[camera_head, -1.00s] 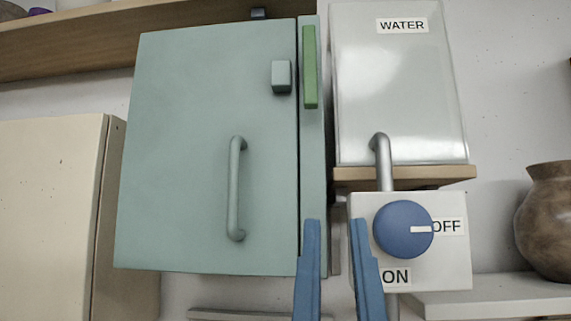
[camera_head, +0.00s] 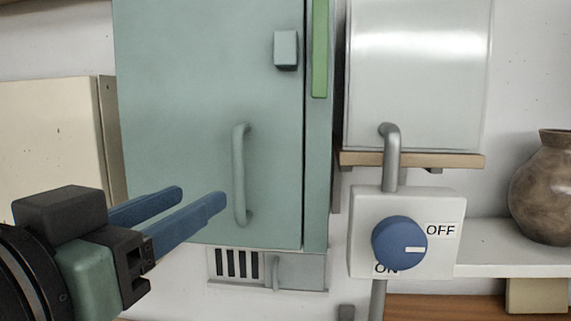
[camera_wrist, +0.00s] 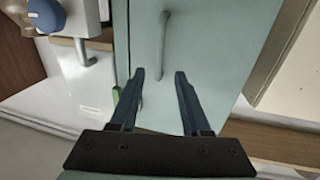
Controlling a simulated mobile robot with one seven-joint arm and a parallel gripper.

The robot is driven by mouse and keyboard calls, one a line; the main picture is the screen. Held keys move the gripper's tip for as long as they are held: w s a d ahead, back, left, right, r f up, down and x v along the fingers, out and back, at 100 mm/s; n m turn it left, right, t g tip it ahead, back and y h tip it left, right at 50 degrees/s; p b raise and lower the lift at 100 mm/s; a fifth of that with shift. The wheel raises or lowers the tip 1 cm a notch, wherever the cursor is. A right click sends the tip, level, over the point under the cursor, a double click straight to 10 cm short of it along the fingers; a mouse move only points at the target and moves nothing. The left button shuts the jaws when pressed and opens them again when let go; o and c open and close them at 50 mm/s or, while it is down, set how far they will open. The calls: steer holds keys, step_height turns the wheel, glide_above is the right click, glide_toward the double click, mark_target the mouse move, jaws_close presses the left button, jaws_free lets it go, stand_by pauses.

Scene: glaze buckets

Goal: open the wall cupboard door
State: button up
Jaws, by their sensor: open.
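The wall cupboard door (camera_head: 190,100) is a flat grey-green panel, shut against its frame. Its vertical bar handle (camera_head: 240,175) sits low on the right part of the door. My gripper (camera_head: 203,198) is open and empty, with two blue fingers pointing right, left of the handle in the head view. In the wrist view the open fingers (camera_wrist: 157,73) point toward the door (camera_wrist: 205,40), with the handle (camera_wrist: 163,45) beyond their tips, roughly between them. I see no contact with the handle. A small square block (camera_head: 286,50) is on the door's upper right.
A green strip (camera_head: 320,50) marks the cupboard's right frame. Right of it are a white water tank (camera_head: 415,75) and a box with a blue knob (camera_head: 398,243). A brown vase (camera_head: 545,190) stands on a shelf. A cream cupboard (camera_head: 55,140) is at left.

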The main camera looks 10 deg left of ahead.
mark_target(236, 177)
steer(key=w, duration=0.3)
steer(key=w+d, duration=0.1)
steer(key=w, duration=0.3)
steer(key=w+d, duration=0.1)
steer(key=w, duration=0.2)
steer(key=shift+w, duration=0.4)
jaws_close()
stand_by(0.8)
